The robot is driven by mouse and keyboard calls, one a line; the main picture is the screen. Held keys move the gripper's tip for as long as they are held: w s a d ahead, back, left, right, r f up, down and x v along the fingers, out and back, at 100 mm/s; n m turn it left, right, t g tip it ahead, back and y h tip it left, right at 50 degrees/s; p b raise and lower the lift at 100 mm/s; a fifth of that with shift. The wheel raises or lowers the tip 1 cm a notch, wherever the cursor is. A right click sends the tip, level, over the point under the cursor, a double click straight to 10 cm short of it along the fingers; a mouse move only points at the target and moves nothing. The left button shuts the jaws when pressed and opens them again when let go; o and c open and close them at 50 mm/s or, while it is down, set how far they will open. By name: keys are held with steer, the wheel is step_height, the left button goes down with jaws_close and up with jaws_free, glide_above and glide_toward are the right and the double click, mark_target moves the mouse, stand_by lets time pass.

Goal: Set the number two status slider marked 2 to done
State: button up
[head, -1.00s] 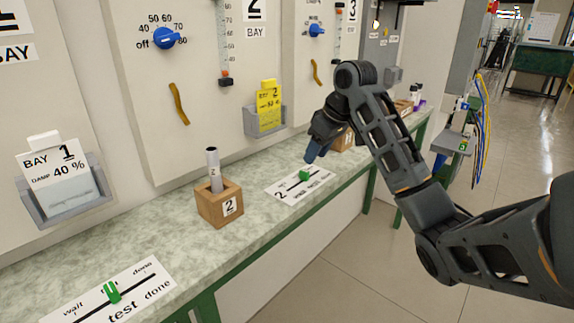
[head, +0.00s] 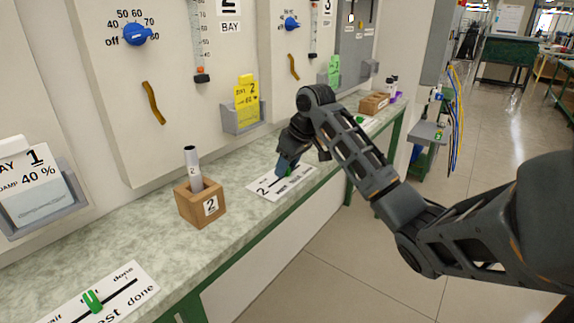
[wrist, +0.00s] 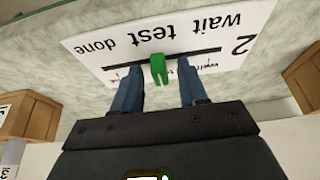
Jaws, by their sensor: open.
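The number 2 status plate (head: 260,192) is a white card on the bench. It reads upside down in the wrist view (wrist: 90,46), with wait, test and done beside a black slot. Its green slider knob (wrist: 158,68) stands near the middle of the slot, by test. In the head view the knob (head: 289,172) is partly hidden by my gripper (head: 285,167). In the wrist view my gripper (wrist: 160,90) is open, with one blue finger on each side of the knob. I cannot tell whether either finger touches it.
A wooden block marked 2 (head: 190,208) holding a grey rod (head: 192,168) stands left of the plate. Another status plate (head: 130,295) with a green knob lies at front left. A wooden block (head: 374,103) stands further back. Panels with dials rise behind the bench.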

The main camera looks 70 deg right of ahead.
mark_target(300, 167)
steer(key=shift+c, duration=0.2)
jaws_close()
stand_by(0.3)
steer(key=shift+s+d+p, duration=0.15)
steer(key=shift+s+d, duration=0.1)
steer(key=shift+d, duration=0.75)
steer(key=shift+s+d+p, duration=0.15)
steer(key=shift+s+d, duration=0.15)
steer(key=shift+d, duration=0.75)
steer(key=shift+s+d+p, duration=0.15)
steer(key=shift+s+d, duration=0.1)
steer(key=shift+d, duration=0.75)
steer(key=shift+o, duration=0.2)
jaws_free()
steer(key=shift+d, duration=0.1)
